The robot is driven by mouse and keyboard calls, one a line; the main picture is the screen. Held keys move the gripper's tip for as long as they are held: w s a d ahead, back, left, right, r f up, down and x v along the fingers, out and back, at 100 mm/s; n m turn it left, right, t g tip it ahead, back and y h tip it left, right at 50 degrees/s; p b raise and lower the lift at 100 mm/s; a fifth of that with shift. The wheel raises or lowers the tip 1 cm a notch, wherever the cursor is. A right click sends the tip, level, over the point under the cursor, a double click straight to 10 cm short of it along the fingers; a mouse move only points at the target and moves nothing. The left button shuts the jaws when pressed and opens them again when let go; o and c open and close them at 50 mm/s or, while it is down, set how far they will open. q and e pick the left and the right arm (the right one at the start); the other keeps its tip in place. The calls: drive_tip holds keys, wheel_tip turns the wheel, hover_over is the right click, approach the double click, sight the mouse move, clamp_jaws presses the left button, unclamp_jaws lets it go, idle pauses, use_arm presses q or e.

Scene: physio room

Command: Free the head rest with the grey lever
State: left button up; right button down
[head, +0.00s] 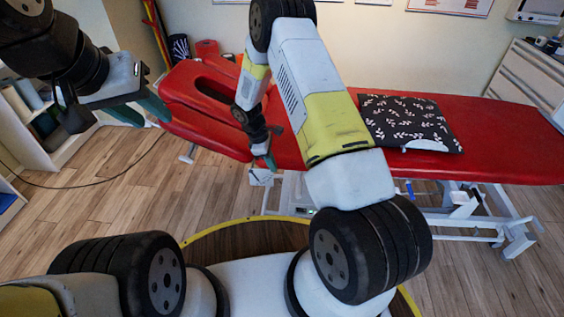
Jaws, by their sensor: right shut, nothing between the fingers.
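The red head rest (190,112), with a dark face opening, forms the left end of the treatment table. A small light-grey bar (187,154) sticks out below its near edge; I cannot tell for sure whether it is the grey lever. My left gripper (141,110) is at the left end of the head rest, its teal fingers apart with nothing visible between them; I cannot tell whether it touches the pad. My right gripper (267,163) is shut and empty, pointing down at the table's near edge, just above a pale metal part (262,178).
The red table top (490,130) runs right and carries a black leaf-patterned cushion (410,122). White table legs (470,215) stand below it. A white shelf (62,150) is at the left, and a drawer cabinet (525,78) at the right. The wooden floor (110,205) at front left is clear except for a dark cable.

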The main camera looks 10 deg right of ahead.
sight(298, 190)
drive_tip(key=s+d+f, duration=0.2)
drive_tip(key=d+f, duration=0.4)
drive_tip(key=f, duration=0.4)
drive_tip(key=shift+d+f, duration=0.15)
drive_tip(key=shift+d, duration=0.15)
drive_tip(key=shift+d, duration=0.15)
drive_tip(key=shift+s+d+n+t, duration=0.2)
drive_tip(key=shift+s+d+n, duration=0.1)
drive_tip(key=shift+d+n, duration=0.3)
drive_tip(key=shift+s+d+n+t, duration=0.2)
drive_tip(key=shift+s+d+n, duration=0.15)
drive_tip(key=shift+n, duration=0.35)
drive_tip(key=d+n, duration=0.2)
drive_tip(key=d, duration=0.4)
drive_tip(key=shift+t, duration=0.3)
